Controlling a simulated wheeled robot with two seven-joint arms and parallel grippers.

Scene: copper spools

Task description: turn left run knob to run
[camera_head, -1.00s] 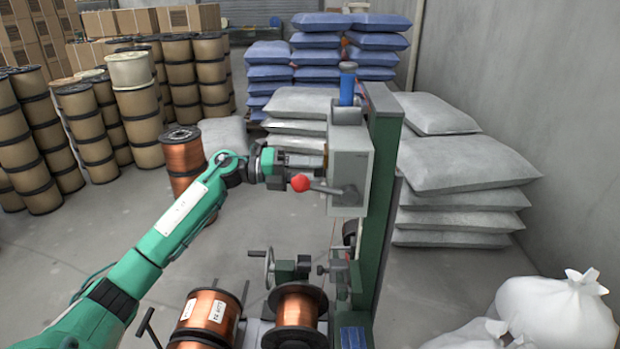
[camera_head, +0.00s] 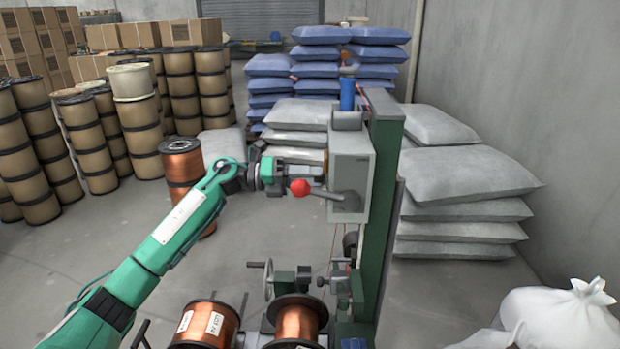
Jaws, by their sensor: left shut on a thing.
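A grey control box (camera_head: 349,165) is mounted on the green machine column (camera_head: 384,190). A lever with a red ball (camera_head: 299,187) sticks out to the left from its front. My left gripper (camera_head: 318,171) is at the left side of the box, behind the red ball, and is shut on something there. The run knob itself cannot be made out; the gripper and lever cover that spot. My right gripper is out of view.
Copper spools (camera_head: 297,319) and a handwheel (camera_head: 268,279) sit below the box. Grey sacks (camera_head: 465,172) are stacked behind the column. A standing copper spool (camera_head: 181,161) and rows of brown spools are at left. White bags (camera_head: 560,318) lie at the lower right.

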